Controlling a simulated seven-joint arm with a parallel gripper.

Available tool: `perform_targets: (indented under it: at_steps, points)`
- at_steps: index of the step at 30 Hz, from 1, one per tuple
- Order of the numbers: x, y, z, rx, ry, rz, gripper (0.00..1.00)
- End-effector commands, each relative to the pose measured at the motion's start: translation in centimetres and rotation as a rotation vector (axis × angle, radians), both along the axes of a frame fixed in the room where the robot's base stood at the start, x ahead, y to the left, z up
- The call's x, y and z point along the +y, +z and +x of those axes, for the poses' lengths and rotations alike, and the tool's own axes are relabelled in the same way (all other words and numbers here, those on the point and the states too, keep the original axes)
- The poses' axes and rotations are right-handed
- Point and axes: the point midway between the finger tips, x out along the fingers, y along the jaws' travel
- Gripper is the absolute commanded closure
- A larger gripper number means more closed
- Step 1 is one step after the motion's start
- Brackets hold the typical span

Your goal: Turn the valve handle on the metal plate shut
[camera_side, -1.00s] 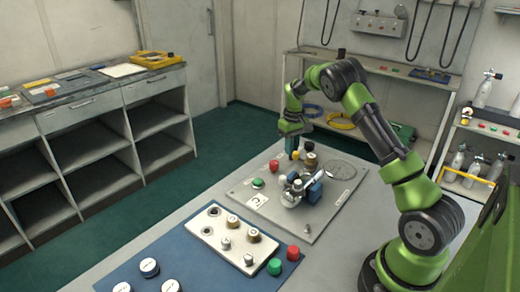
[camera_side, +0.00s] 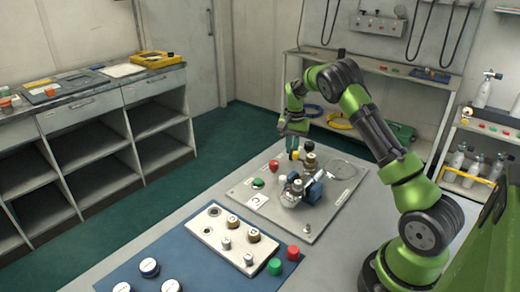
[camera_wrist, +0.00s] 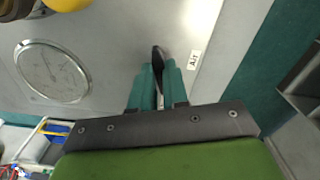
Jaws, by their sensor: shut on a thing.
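The metal plate (camera_side: 318,226) lies on the table and carries several fittings. In the wrist view, the plate (camera_wrist: 118,35) fills the upper part. My gripper (camera_wrist: 157,72) has its teal fingers closed on the dark, narrow valve handle (camera_wrist: 158,54), whose rounded end shows between and just beyond the fingertips. The printed label "Air" (camera_wrist: 194,60) is on the plate to the right of the handle. In the side view, my gripper (camera_side: 292,149) points down at the far edge of the plate. The handle cannot be made out there.
A white board (camera_side: 205,234) lies in front.

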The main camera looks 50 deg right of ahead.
Motion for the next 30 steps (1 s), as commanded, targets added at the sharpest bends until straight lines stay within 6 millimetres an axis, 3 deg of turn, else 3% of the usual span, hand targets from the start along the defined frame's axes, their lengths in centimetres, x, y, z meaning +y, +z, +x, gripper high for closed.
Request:
perform_targets:
  at_steps: [13,30]
  points:
    - [0.04,0.15,-0.03,-0.001,-0.282,0.001,1.0]
    - [0.04,0.17,-0.03,-0.002,-0.346,0.002,1.0]
